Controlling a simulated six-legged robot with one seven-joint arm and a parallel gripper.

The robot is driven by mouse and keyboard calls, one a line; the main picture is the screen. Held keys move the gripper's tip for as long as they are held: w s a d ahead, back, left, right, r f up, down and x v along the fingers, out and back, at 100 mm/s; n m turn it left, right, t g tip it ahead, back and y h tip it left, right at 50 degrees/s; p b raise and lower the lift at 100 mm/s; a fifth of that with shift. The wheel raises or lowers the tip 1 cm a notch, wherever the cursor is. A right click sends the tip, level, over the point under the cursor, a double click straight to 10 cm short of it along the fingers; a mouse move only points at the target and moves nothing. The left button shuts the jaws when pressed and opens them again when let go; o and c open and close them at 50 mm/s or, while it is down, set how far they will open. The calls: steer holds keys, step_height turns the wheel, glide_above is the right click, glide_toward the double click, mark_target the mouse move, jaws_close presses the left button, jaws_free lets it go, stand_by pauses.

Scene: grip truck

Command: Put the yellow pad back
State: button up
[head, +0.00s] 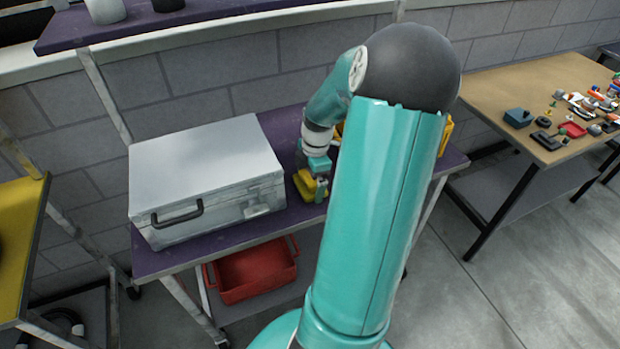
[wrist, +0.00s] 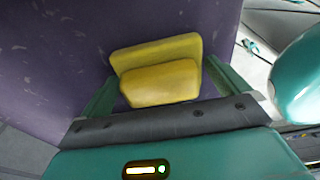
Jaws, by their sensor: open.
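The yellow pad (head: 304,186) lies on the purple shelf top, just right of the silver case. In the wrist view the yellow pad (wrist: 160,82) shows a stepped shape, with a smaller block face in front of a wider one. I cannot tell if this is one piece or two. My gripper (wrist: 162,74) is open, with one finger on each side of the yellow pad. No grip on it shows. In the head view my gripper (head: 318,188) is at the pad, partly hiding it.
The silver case (head: 205,175) fills the left of the purple cart top (head: 215,246). Another yellow object (head: 446,135) shows partly behind my arm. A red bin (head: 255,272) sits on the lower shelf. A wooden table (head: 510,85) with small items stands right.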

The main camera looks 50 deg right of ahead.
step_height(320, 180, up, 12)
steer(key=d, duration=0.1)
steer(key=shift+s+d, duration=0.15)
steer(key=shift+s, duration=0.25)
